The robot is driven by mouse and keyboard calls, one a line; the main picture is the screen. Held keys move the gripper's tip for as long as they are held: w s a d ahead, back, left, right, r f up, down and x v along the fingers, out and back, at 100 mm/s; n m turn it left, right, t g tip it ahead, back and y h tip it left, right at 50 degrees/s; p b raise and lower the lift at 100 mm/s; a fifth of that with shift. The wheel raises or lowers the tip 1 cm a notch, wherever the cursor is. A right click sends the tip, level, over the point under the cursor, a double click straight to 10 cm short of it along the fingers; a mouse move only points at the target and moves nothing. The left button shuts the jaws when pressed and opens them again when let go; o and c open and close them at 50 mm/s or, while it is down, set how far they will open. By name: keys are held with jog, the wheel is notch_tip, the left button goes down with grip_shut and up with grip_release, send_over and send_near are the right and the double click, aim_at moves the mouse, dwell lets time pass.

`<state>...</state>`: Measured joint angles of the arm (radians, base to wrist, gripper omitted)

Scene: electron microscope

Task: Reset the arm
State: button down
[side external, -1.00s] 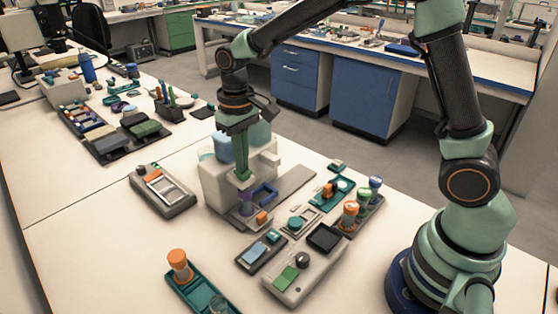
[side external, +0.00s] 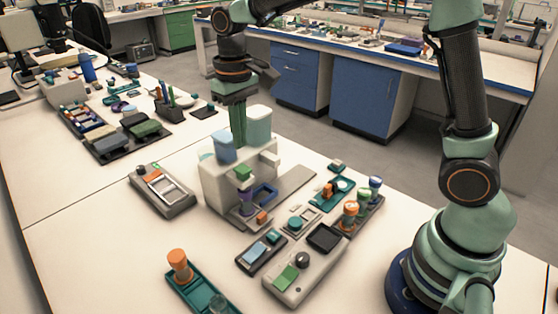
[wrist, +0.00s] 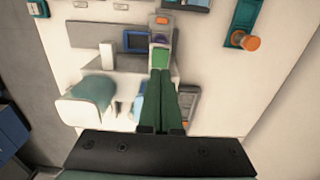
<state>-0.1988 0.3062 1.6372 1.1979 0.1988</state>
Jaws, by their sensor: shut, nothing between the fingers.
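The white microscope-like unit (side external: 215,188) stands on the near bench, with a blue canister (side external: 223,147) and a pale green canister (side external: 258,125) on top. At its front is a small column with a green top (side external: 243,173) and a purple part (side external: 247,196); the green top also shows in the wrist view (wrist: 161,58). My gripper (side external: 239,146) points down above the unit, between the canisters in the picture. Its green fingers are together and empty, also in the wrist view (wrist: 160,73). The fingertips look apart from the green top.
A grey control box (side external: 300,278), a grey device with an orange part (side external: 162,190) and a teal tray with an orange-capped vial (side external: 178,262) surround the unit. Small vials (side external: 351,208) stand at the right. Bare bench lies at the front left.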

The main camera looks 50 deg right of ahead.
jog(key=shift+r, duration=0.45)
jog(key=s+d+r+t, duration=0.2)
jog(key=s+d, duration=0.2)
jog(key=s, duration=0.3)
jog(key=s+d+r+t, duration=0.2)
jog(key=s+d+t, duration=0.1)
jog(key=s, duration=0.3)
jog(key=shift+s+d+t, duration=0.3)
jog(key=shift+s+d, duration=0.05)
jog(key=shift+d, duration=0.4)
